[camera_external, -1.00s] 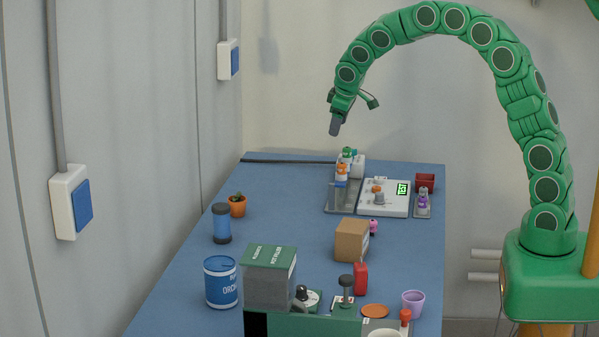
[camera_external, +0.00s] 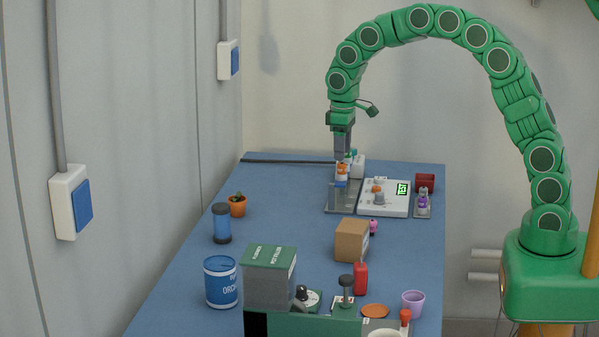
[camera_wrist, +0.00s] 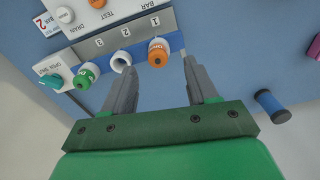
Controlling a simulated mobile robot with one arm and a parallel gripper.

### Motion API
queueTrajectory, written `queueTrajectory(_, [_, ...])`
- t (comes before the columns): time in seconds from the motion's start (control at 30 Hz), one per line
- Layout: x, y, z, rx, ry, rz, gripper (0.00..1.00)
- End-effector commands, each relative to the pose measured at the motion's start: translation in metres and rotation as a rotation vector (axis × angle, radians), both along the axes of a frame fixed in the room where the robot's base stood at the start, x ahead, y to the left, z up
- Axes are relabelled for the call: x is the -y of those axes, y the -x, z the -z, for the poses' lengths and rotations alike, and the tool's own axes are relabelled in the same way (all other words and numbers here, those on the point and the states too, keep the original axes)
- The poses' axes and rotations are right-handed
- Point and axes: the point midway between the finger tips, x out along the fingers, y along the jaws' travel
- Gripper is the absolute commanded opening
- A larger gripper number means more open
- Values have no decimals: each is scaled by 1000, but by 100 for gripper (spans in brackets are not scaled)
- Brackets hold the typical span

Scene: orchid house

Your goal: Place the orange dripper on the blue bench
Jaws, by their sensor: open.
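The orange dripper (camera_external: 342,170) stands in a grey rack (camera_external: 345,198) at the far end of the blue bench (camera_external: 285,205). In the wrist view the orange dripper (camera_wrist: 157,50) is in the slot marked 1, with a white dripper (camera_wrist: 120,61) and a green dripper (camera_wrist: 85,75) beside it. My gripper (camera_external: 342,158) points down just above the orange dripper. In the wrist view my gripper (camera_wrist: 158,62) is open, its fingers either side of the orange dripper. Whether they touch it cannot be told.
A white test panel (camera_external: 397,210) with a lit display stands right of the rack. A red box (camera_external: 425,182) and a purple-topped bottle (camera_external: 422,203) are beside it. A cardboard box (camera_external: 352,240) stands nearer. The bench left of the rack is largely clear.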

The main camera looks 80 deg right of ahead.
Motion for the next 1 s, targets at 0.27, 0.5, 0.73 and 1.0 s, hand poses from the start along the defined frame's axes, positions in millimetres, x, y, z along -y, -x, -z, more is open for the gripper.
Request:
queueTrajectory(0.27, [3, -1, 35, -1, -1, 1, 58])
queueTrajectory(0.5, [3, -1, 42, 0, 0, 1, 58])
queueTrajectory(0.73, [3, -1, 42, 0, 0, 1, 33])
queueTrajectory(1.0, [3, -1, 42, -1, 0, 0, 0])
